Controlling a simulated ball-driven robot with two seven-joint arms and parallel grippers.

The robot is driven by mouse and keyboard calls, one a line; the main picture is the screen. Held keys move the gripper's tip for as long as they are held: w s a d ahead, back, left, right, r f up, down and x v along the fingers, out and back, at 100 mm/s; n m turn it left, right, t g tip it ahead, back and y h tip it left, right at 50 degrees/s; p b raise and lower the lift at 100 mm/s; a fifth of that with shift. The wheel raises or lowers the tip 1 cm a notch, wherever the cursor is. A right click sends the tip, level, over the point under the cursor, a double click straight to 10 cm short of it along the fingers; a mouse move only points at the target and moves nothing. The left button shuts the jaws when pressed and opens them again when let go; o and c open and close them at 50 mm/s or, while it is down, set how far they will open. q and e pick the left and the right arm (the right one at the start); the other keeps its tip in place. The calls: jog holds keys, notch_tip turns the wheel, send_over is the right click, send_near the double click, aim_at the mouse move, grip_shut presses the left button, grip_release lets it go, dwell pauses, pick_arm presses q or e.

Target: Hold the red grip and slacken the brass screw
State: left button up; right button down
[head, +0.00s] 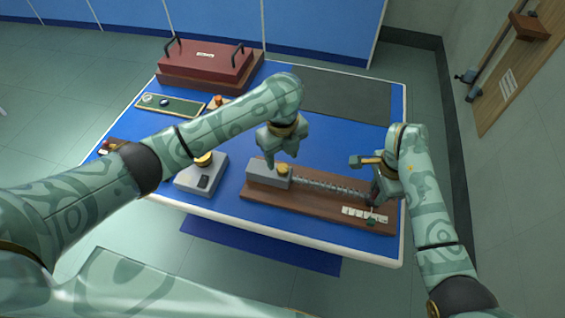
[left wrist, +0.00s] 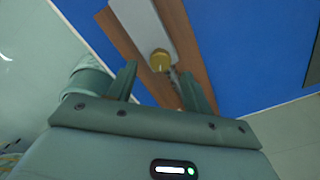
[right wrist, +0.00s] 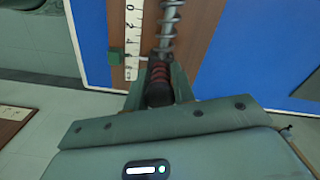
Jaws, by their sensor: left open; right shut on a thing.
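The brass screw (head: 284,169) sits on a grey block (head: 262,177) at the left end of a wooden board (head: 300,206). It also shows in the left wrist view (left wrist: 159,61), ahead of and between the open fingers. My left gripper (head: 282,163) is open just above the screw; I cannot tell whether it touches it. A spring (head: 325,187) runs along the board to the red grip (right wrist: 159,78), which is dark with red rings. My right gripper (right wrist: 160,95) is shut on the red grip. In the head view the right gripper (head: 376,197) mostly hides the grip.
A white scale (head: 365,214) with a green marker (right wrist: 115,57) lies beside the grip. A grey box with a brass knob (head: 201,178) stands left of the board. A dark red case (head: 205,66) and a green tray (head: 170,104) are further back. The dark mat (head: 345,95) is clear.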

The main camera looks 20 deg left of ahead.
aim_at(282, 167)
pick_arm(q)
notch_tip(282, 167, down, 4)
jog(key=shift+f, duration=0.1)
jog(key=c, duration=1)
jog(key=shift+o, duration=0.2)
jog(key=shift+n, duration=0.3)
jog(key=n, duration=0.5)
jog(key=shift+n, duration=0.3)
jog(key=n, duration=0.5)
jog(key=shift+n, duration=0.4)
